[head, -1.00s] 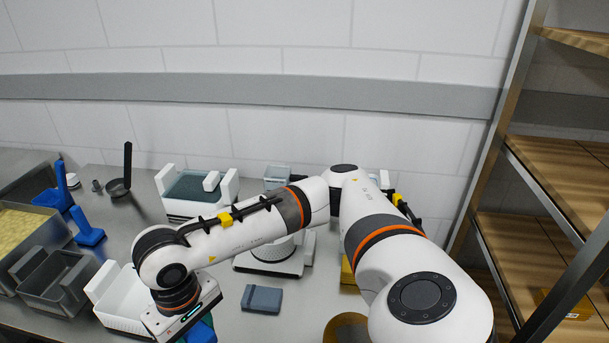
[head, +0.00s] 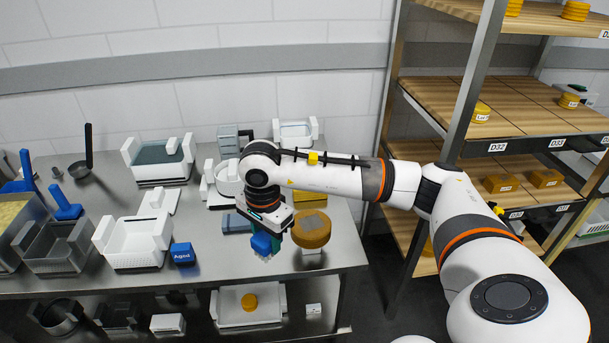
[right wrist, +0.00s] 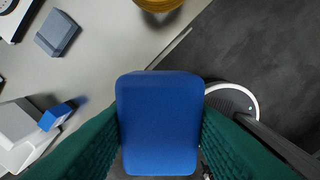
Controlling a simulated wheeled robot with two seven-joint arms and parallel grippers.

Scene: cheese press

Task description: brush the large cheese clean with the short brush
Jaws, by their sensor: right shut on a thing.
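The large cheese (head: 322,236) is a round yellow-orange wheel with a grey patch on top. It lies near the table's right front corner, and its edge shows at the top of the right wrist view (right wrist: 158,4). My right gripper (head: 263,240) points down just left of the cheese, apart from it. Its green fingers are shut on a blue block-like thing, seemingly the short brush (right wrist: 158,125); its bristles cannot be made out. My left gripper is not in view.
A blue block marked "Aged" (head: 183,254) stands beside a white basket (head: 131,262). Two blue brushes, one of them here (head: 67,211), stand farther left. A grey-blue block (head: 237,224) lies behind my gripper. A wooden shelf rack (head: 470,100) stands right, beyond the table edge.

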